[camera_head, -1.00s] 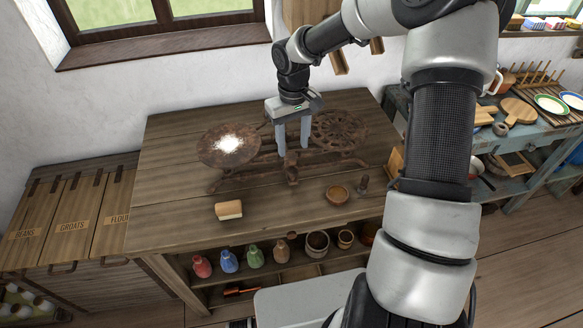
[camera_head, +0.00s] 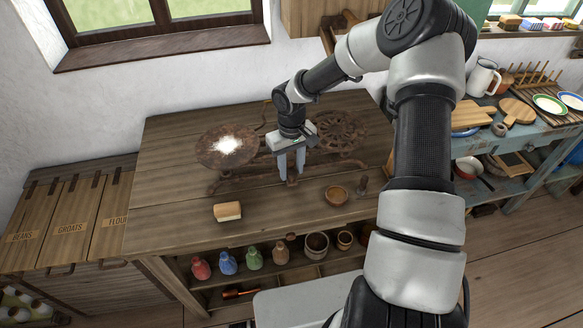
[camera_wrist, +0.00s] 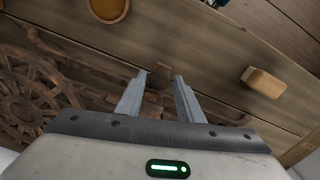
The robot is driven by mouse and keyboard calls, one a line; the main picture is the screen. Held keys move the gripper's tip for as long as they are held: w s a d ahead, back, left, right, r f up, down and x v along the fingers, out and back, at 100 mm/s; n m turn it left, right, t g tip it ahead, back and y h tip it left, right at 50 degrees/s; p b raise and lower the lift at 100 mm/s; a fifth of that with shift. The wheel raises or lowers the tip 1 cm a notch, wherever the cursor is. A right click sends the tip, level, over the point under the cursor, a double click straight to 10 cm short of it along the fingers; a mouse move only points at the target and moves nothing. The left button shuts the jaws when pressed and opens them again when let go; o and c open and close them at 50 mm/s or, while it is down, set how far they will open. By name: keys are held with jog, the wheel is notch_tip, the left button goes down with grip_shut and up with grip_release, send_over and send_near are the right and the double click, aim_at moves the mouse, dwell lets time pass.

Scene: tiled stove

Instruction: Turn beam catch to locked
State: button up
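A rusty brown balance scale (camera_head: 240,172) stands on the wooden table. Its left pan (camera_head: 212,150) carries a white powder heap (camera_head: 229,144), and its right pan is an openwork disc (camera_head: 338,128). A small rusty block, seemingly the beam catch (camera_head: 292,182), sits at the front middle of the scale. My gripper (camera_head: 290,174) points down over it, fingers apart and empty. In the wrist view the catch (camera_wrist: 160,76) shows in the gap between the fingertips (camera_wrist: 161,77); I cannot tell whether they touch it. Whether the catch is locked is unclear.
A light wooden block (camera_head: 228,211) lies at the table's front left. A small wooden bowl (camera_head: 337,195) and a dark small weight-like object (camera_head: 361,187) stand at the front right. Coloured bottles and pots fill the shelf below. The table front between block and bowl is clear.

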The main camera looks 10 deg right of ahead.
aim_at(291, 172)
jog(key=c, duration=0.7)
jog(key=shift+o, duration=0.2)
jog(key=shift+n, duration=0.7)
jog(key=o, duration=1.1)
jog(key=shift+c, duration=0.2)
notch_tip(291, 172, up, 18)
jog(key=shift+f+p, duration=0.25)
jog(key=shift+p, duration=0.2)
